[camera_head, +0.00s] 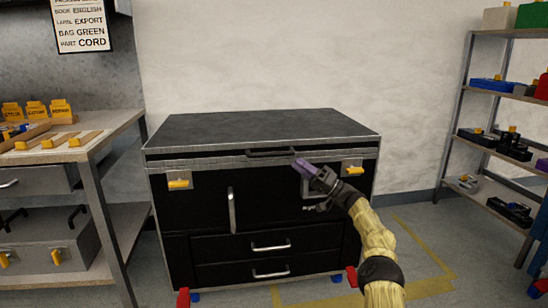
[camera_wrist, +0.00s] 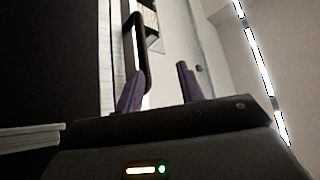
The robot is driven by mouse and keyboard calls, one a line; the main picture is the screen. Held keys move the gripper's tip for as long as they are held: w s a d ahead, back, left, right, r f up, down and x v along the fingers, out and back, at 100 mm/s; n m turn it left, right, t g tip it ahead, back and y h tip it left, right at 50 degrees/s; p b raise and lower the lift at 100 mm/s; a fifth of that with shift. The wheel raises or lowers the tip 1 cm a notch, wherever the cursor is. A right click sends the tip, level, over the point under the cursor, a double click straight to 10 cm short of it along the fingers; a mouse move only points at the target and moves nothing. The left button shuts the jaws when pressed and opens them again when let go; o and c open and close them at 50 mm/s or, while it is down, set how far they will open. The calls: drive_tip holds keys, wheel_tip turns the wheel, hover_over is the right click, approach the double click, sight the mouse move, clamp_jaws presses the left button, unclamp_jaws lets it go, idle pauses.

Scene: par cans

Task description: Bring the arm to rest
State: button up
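My gripper (camera_head: 304,167) is raised in front of the black case (camera_head: 197,209), near the right part of its lid edge. Its purple fingers stand apart in the wrist view (camera_wrist: 158,92), with nothing between them. The lid handle (camera_head: 270,153) is just left of the fingertips in the head view; the wrist view shows a dark handle (camera_wrist: 141,50) beyond the left finger. I cannot tell whether a finger touches the case. My arm reaches up from the lower right, bent. The lid is down.
A workbench (camera_head: 112,130) with yellow-labelled items stands at left. A shelf rack (camera_head: 464,105) with bins stands at right. The case has yellow latches, drawers and red-and-blue castors. Floor with yellow tape (camera_head: 430,287) lies open between the case and the rack.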

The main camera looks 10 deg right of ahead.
drive_tip(key=s+a+f+m+g+h+p, duration=0.1)
drive_tip(key=s+a+g+h+p, duration=0.2)
drive_tip(key=a, duration=0.7)
drive_tip(key=s+a+f+g+h+p, duration=0.2)
drive_tip(key=s+a+g+h, duration=0.15)
drive_tip(key=a, duration=0.65)
drive_tip(key=s+f+m+g+h+p, duration=0.1)
drive_tip(key=s+f+h+p, duration=0.25)
drive_tip(key=s+h, duration=0.4)
drive_tip(key=s+d+r+m+h+p, duration=0.1)
drive_tip(key=s+d+h+p, duration=0.15)
drive_tip(key=s+d, duration=0.6)
drive_tip(key=s+d+h+p, duration=0.2)
drive_tip(key=s+d+h, duration=0.1)
drive_tip(key=s, duration=1)
drive_tip(key=s+d+r+m+h+p, duration=0.1)
drive_tip(key=s+d+h+p, duration=0.3)
drive_tip(key=s, duration=0.7)
wheel_tip(320, 180, up, 37)
drive_tip(key=w+d+y+p, duration=0.1)
drive_tip(key=p, duration=3.5)
drive_tip(key=shift+d+r, duration=0.15)
drive_tip(key=shift+y, duration=0.25)
drive_tip(key=shift+c, duration=0.2)
